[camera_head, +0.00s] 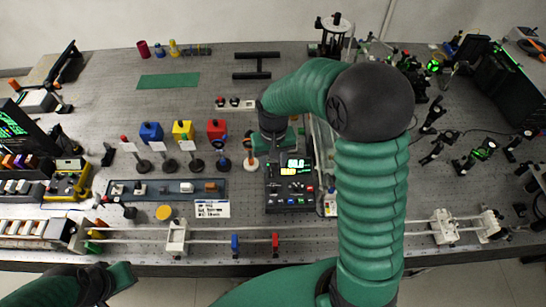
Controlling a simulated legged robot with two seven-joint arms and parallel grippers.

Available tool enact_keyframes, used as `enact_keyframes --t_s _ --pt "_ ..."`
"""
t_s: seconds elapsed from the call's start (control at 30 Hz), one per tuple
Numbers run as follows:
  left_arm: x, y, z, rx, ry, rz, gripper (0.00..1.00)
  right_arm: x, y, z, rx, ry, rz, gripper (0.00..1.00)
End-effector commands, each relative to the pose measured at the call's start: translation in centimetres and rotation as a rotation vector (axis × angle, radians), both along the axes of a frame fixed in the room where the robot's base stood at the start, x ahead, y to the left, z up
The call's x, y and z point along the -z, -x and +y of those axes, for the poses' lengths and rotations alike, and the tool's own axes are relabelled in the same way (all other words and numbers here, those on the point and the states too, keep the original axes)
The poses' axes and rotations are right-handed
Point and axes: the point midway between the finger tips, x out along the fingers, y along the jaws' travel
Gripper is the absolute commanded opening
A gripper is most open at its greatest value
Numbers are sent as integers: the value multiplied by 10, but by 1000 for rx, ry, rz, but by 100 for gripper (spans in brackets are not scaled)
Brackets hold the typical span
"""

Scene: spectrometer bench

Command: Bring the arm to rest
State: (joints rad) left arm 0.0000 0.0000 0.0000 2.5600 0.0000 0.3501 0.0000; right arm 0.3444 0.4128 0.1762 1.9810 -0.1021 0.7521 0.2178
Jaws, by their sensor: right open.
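My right arm rises from the bottom edge, right of centre, as a green ribbed column with a black elbow, then bends left and down over the bench. My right gripper (275,160) is low over the middle of the bench, at the back edge of a black control box (290,203) with a lit display. It is open and I see nothing held in it. Whether it touches the box I cannot tell. My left gripper (118,279) is at the bottom left, in front of the bench's front edge. Its jaws are not clear.
Blue (151,132), yellow (183,131) and red (216,129) blocks stand left of my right gripper, behind several post mounts. A long rail (330,231) runs along the front. Optics crowd the right. The bench (110,90) is mostly clear around a green mat (168,81).

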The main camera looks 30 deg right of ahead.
Motion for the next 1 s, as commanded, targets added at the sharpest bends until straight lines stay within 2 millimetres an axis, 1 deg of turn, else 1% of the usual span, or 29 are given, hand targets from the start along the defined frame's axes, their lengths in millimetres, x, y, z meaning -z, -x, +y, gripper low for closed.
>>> enact_keyframes --t_s 0.03,0.1,0.23,0.37,0.7,0.77,0.83,0.87,0.9,1.0 --pt "3 0 0 0 0 0 0 -11 -1 0 -1 2 -5 40" --pt "4 0 0 0 0 0 0 -23 -2 -1 0 1 -3 40" --pt "5 0 0 0 0 0 0 -35 -1 0 0 0 1 40" --pt "4 0 0 0 0 0 0 -38 -1 0 -1 -1 2 40" --pt "5 0 0 0 0 0 0 -36 0 1 -3 0 0 40" --pt "12 0 0 0 0 0 0 -27 5 7 -25 4 -9 40" --pt "28 0 0 0 0 0 0 -7 18 22 -79 13 -39 40" --pt "35 0 0 0 0 0 0 4 26 30 -111 18 -58 40" --pt "46 0 0 0 0 0 0 18 39 41 -154 23 -88 40" --pt "64 0 0 0 0 1 0 46 69 62 -251 33 -162 40"
